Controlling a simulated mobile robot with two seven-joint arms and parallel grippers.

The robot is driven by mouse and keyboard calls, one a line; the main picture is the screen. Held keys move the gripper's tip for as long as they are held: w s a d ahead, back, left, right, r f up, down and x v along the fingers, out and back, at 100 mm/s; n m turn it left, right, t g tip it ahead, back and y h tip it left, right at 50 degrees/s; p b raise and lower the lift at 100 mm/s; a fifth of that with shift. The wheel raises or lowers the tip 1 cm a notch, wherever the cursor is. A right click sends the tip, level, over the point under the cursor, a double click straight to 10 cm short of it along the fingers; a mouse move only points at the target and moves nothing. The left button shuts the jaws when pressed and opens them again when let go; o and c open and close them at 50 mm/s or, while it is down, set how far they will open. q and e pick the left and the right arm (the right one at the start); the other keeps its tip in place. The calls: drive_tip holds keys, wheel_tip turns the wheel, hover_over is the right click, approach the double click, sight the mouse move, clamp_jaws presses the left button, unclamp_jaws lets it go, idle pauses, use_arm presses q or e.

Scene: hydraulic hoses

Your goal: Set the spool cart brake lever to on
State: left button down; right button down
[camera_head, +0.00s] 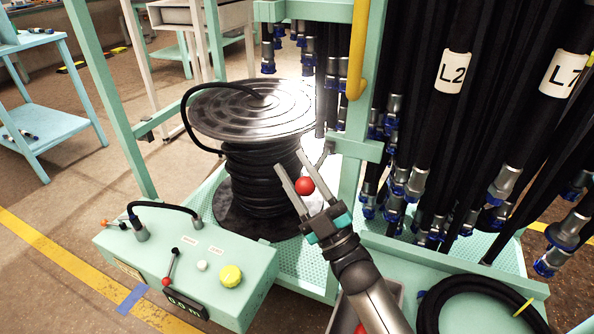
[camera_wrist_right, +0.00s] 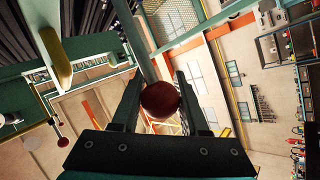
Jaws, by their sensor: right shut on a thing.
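My right gripper (camera_head: 296,170) reaches up from the bottom of the head view, in front of the hose spool (camera_head: 262,180). Its fingers are shut on a red ball knob (camera_head: 305,186), which I take to be the brake lever's knob. The wrist view also shows the red knob (camera_wrist_right: 160,100) between both fingers. The lever's rod is mostly hidden, and I see no on or off marking for it. The spool stands on the green mesh deck of the cart (camera_head: 287,262). My left gripper is out of view.
A green control box (camera_head: 180,262) with a yellow button (camera_head: 230,276) and a small red-knobbed lever (camera_head: 168,278) stands at lower left. Hanging black hoses (camera_head: 440,110) crowd the right. A green post (camera_head: 352,170) and yellow hook (camera_head: 357,60) stand close by the gripper.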

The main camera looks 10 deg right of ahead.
drive_tip(key=shift+w+r, duration=0.1)
drive_tip(key=c, duration=0.6)
unclamp_jaws()
drive_tip(key=shift+w+a, duration=0.1)
drive_tip(key=shift+w, duration=0.05)
drive_tip(key=shift+o, duration=0.9)
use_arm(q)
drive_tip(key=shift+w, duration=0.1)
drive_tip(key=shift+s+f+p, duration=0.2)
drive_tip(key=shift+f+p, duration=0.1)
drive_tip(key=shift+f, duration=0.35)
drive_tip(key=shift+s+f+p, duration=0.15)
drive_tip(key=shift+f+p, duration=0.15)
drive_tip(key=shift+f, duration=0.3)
use_arm(e)
drive_tip(key=v, duration=1.5)
drive_tip(key=shift+s, duration=0.25)
